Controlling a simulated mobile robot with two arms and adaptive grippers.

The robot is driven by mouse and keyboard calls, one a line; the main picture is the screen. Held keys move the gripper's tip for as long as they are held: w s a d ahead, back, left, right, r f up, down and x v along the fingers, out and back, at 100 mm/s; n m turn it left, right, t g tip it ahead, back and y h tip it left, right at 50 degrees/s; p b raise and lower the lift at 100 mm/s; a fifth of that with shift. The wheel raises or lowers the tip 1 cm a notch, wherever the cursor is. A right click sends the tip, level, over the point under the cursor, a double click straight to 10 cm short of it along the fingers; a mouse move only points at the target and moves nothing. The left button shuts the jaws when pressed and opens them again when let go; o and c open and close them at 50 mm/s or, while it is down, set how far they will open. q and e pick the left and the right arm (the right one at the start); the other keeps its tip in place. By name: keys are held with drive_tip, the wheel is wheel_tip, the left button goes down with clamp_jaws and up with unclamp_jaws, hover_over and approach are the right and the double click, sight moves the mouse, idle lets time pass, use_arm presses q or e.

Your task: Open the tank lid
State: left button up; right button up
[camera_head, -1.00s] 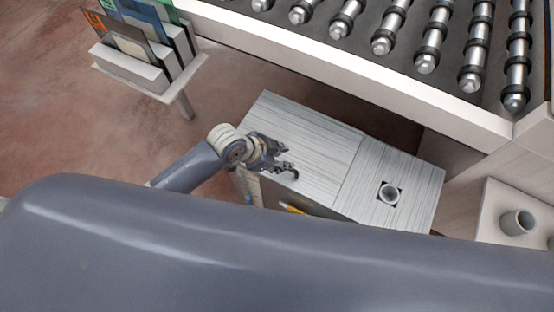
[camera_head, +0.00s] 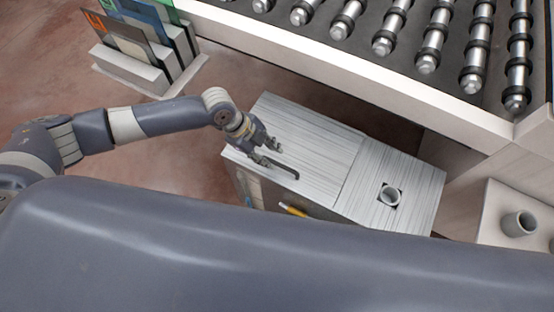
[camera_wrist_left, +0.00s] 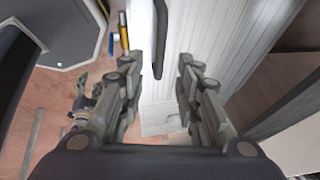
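The tank is a box with a pale brushed-metal top. Its lid (camera_head: 315,145), the left part of that top in the head view, lies flat and closed. A dark bar handle (camera_head: 284,169) sits near the lid's front edge and also shows in the left wrist view (camera_wrist_left: 160,32). My left gripper (camera_head: 270,154) is over the lid, just beside the handle's upper left end. In the left wrist view the left gripper (camera_wrist_left: 170,70) has its fingers apart with nothing between them, and the handle lies ahead of them. A gripper-like part (camera_wrist_left: 88,98), likely my right gripper, shows small there.
A roller conveyor (camera_head: 400,45) runs behind the tank. A rack of glass sheets (camera_head: 150,50) stands at the upper left. A yellow item (camera_head: 293,211) is on the tank's front side. Open floor lies left of the tank.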

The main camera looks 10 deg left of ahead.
sight(280, 165)
use_arm(q)
drive_tip(key=x, duration=0.6)
drive_tip(key=shift+f, duration=0.1)
clamp_jaws()
